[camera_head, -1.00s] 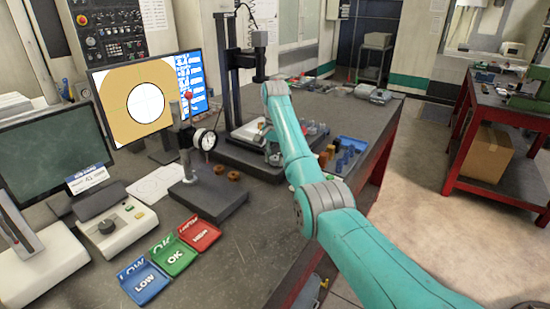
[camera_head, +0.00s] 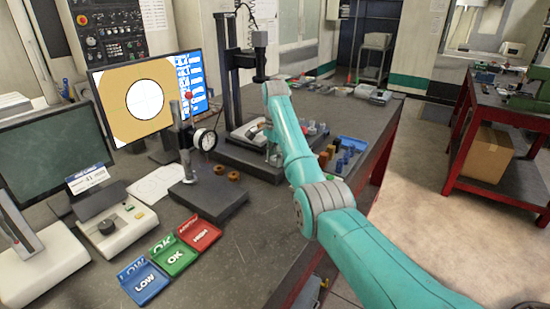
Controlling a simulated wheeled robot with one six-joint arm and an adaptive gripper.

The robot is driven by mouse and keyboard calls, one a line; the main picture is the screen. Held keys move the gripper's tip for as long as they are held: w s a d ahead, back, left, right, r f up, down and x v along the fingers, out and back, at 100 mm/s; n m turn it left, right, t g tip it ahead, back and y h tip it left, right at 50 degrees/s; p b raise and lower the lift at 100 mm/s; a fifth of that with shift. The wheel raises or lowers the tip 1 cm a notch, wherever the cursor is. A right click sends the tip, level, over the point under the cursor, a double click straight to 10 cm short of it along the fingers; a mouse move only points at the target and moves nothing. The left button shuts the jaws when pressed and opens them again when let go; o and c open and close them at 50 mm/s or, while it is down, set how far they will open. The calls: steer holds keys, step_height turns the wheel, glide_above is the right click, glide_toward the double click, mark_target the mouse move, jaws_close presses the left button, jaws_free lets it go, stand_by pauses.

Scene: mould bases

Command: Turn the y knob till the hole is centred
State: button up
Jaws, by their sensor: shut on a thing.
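The monitor (camera_head: 122,130) shows the hole (camera_head: 146,101) as a white disc with a dark rim on a tan field. The disc sits a little up and right of the middle of the tan field; the faint cross lines are hard to read. My gripper (camera_head: 271,156) is low at the right side of the measuring stage (camera_head: 240,130), under the camera column (camera_head: 232,70). It is small and partly hidden by my own forearm. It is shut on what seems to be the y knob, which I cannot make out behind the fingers.
A dial gauge stand (camera_head: 208,195) stands left of the stage, with small brown rings on its base. Blue LOW (camera_head: 146,281), green OK (camera_head: 174,254) and red HIGH (camera_head: 200,233) trays lie in front. Several small coloured parts (camera_head: 335,160) stand to the right.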

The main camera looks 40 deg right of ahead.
steer(key=o, duration=1.1)
steer(key=shift+o, duration=0.2)
